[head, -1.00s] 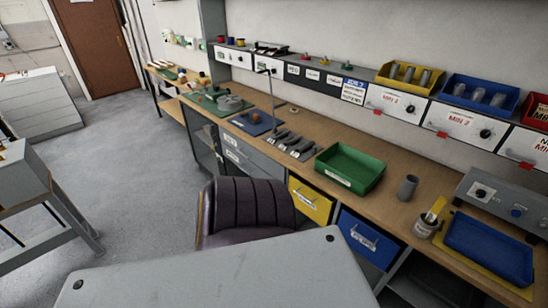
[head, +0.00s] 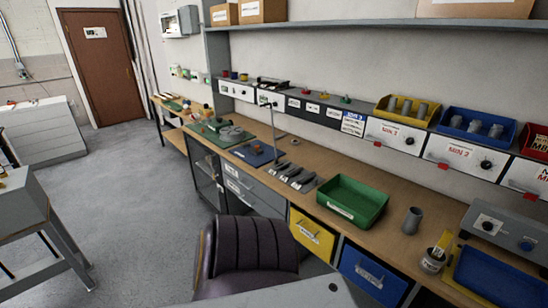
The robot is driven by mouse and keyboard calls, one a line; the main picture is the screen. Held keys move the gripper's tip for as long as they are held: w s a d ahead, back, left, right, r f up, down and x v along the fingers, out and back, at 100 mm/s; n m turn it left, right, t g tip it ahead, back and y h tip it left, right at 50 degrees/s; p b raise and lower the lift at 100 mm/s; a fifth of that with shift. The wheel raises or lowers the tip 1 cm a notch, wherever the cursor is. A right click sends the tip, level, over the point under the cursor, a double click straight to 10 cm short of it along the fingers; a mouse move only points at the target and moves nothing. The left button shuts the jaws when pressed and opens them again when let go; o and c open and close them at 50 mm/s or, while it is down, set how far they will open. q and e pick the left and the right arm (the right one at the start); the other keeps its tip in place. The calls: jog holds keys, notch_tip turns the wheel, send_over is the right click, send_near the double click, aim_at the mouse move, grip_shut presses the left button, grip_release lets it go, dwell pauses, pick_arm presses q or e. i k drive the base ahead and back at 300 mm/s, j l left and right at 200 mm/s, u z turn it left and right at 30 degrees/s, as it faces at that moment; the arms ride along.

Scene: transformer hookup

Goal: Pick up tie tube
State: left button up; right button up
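No thing can be read for certain as the tie tube. A small pale tub (head: 432,261) with a dark-lettered label and yellow strips standing in it sits on the bench at the lower right. A plain grey cylinder (head: 412,221) stands upright behind it. More grey cylinders stand in the yellow bin (head: 381,112) and the blue bin (head: 446,124) on the shelf. Neither of my grippers is in view.
A green tray (head: 352,201), a blue tray (head: 497,277) and a grey control box (head: 497,226) are on the wooden bench. A dark chair (head: 247,255) stands before the drawers. Open floor (head: 130,200) lies to the left.

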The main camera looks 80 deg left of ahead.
aim_at(414, 215)
jog(key=u, duration=1.3)
